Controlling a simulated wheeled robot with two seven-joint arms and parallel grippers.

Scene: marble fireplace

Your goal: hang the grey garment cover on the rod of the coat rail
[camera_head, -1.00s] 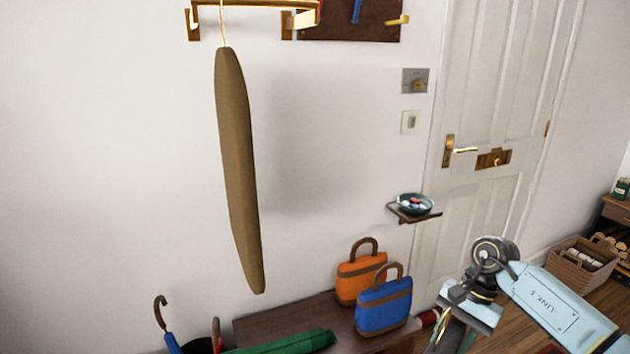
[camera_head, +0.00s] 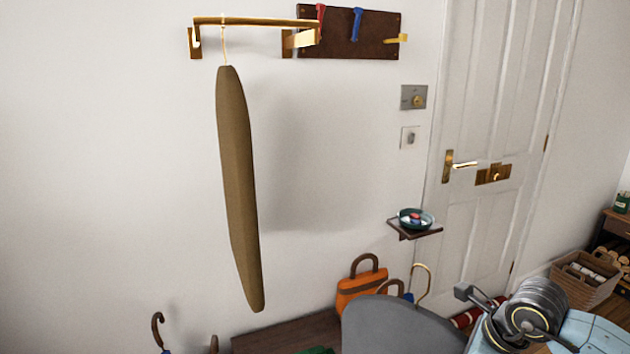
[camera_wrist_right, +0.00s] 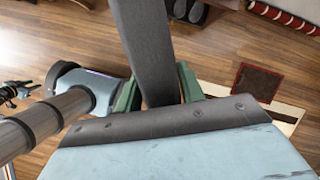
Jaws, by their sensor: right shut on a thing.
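The coat rail's brass rod (camera_head: 260,22) is fixed to the wall at the upper left in the head view. A brown garment cover (camera_head: 237,190) hangs from its left part by a thin hook. The grey garment cover (camera_head: 400,328) is at the bottom in the head view, with its brass hook (camera_head: 426,278) pointing up. In the right wrist view my right gripper (camera_wrist_right: 160,95) has its green fingers on both sides of the grey cover (camera_wrist_right: 148,50), shut on it. The hook is well below the rod and to its right. My left gripper is not in view.
A small shelf with a dish (camera_head: 416,218) juts from the wall. An orange bag (camera_head: 360,290) stands on the bench below. The wall between the brown cover and the shelf is clear.

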